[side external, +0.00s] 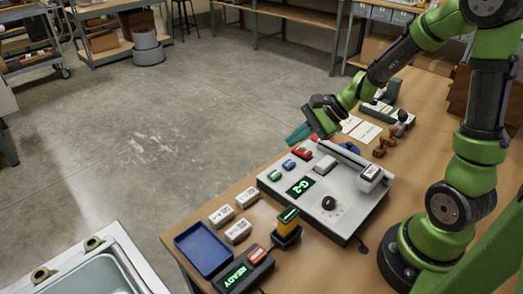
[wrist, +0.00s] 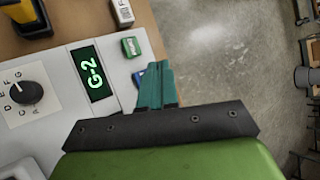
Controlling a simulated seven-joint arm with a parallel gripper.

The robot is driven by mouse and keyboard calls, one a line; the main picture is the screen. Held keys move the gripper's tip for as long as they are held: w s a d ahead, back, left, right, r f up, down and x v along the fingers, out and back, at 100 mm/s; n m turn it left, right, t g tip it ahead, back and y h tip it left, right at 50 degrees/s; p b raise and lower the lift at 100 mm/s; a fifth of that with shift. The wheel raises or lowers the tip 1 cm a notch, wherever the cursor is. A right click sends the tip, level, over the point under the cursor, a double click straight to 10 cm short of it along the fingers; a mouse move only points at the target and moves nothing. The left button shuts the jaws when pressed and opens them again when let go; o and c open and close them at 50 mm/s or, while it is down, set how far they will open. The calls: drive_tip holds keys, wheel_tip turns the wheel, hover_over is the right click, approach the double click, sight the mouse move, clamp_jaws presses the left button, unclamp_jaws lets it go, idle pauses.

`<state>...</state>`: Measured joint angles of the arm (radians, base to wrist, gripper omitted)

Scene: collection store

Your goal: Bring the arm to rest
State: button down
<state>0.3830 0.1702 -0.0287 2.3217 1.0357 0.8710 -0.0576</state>
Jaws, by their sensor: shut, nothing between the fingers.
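My gripper (side external: 300,133) is shut and empty, its teal fingers together above the far edge of the grey control panel (side external: 346,213). In the wrist view the shut fingers (wrist: 157,82) point toward the panel's edge, with bare floor beyond. They cover part of a blue button there. My green and black arm reaches in from the right side of the side view. The panel's display (side external: 300,187) reads G-2, and its black dial (wrist: 27,92) is ringed by letters.
Green, blue and red buttons (side external: 303,153) line the panel. A white labelled block (side external: 370,174) is at its right. Several white blocks (side external: 238,231), a blue tray (side external: 203,249), a yellow-and-black device (side external: 287,226) and a READY display (side external: 237,275) stand nearer. Brown pieces (side external: 380,150) lie behind. Floor is open left.

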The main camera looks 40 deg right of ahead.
drive_tip(key=s+a+r+n+h, duration=0.4)
drive_tip(key=s+a+r+n, duration=0.1)
drive_tip(key=s+r+n, duration=0.8)
drive_tip(key=shift+a+n+t, duration=0.15)
drive_tip(key=shift+n+t, duration=0.15)
drive_tip(key=shift+n, duration=0.4)
